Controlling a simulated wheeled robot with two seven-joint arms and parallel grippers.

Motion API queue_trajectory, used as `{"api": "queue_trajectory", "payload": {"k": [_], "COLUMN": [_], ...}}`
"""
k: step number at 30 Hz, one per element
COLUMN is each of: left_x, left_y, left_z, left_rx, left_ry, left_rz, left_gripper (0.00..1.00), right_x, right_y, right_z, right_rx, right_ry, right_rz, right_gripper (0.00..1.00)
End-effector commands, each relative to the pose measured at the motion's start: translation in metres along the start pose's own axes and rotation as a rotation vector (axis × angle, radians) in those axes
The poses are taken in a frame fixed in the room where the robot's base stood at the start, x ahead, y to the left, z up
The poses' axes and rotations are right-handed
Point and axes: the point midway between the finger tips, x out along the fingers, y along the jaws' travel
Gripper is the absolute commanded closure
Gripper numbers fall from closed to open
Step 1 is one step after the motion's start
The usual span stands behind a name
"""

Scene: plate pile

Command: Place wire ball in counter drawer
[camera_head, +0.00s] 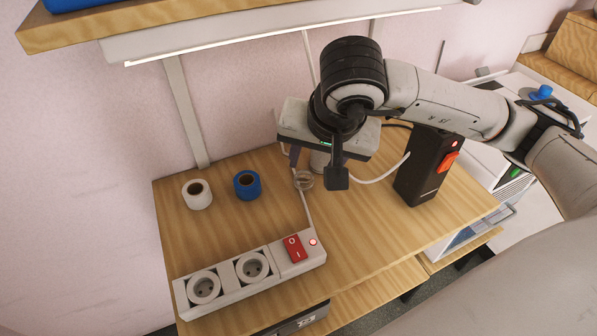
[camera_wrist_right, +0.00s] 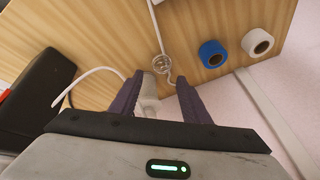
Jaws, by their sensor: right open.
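The wire ball (camera_head: 303,180), a small see-through coil of thin metal, rests on the wooden counter (camera_head: 390,235). In the wrist view the wire ball (camera_wrist_right: 162,64) lies just beyond the fingertips, roughly in line with the gap between them. My right gripper (camera_head: 316,170) is open and empty above the counter, close to the ball; its two dark fingers also show in the wrist view (camera_wrist_right: 159,82). A dark drawer front (camera_head: 302,318) shows partly under the counter's front edge; I cannot tell whether it is open. My left gripper is out of view.
A white tape roll (camera_head: 197,194) and a blue one (camera_head: 247,184) stand left of the ball. A power strip (camera_head: 225,283) lies along the front left. A black box with a red switch (camera_head: 428,165) stands right of the gripper. White cables run nearby. A shelf (camera_head: 130,22) hangs above.

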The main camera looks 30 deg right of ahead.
Motion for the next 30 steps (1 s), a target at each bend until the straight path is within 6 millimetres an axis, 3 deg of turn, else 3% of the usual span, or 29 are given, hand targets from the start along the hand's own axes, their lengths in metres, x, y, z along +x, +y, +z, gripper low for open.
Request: {"api": "queue_trajectory", "payload": {"k": [3, 11, 18, 28, 30], "left_x": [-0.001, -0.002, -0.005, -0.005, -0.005], "left_y": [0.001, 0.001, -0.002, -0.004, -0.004], "left_z": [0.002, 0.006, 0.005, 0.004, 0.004], "left_rx": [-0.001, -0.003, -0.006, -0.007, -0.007], "left_ry": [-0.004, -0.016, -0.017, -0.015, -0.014], "left_rz": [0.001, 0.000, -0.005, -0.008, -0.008], "left_gripper": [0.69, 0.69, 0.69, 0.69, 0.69], "right_x": [0.020, 0.041, 0.077, 0.086, 0.086], "right_y": [0.001, -0.001, -0.004, -0.004, -0.004], "right_z": [0.001, 0.001, 0.001, 0.001, 0.001], "right_rx": [0.001, 0.001, 0.002, 0.000, 0.001], "right_ry": [-0.005, -0.007, -0.008, -0.006, -0.006], "right_rz": [0.003, 0.000, 0.001, -0.003, -0.003], "right_gripper": [0.57, 0.57, 0.57, 0.57, 0.66]}}
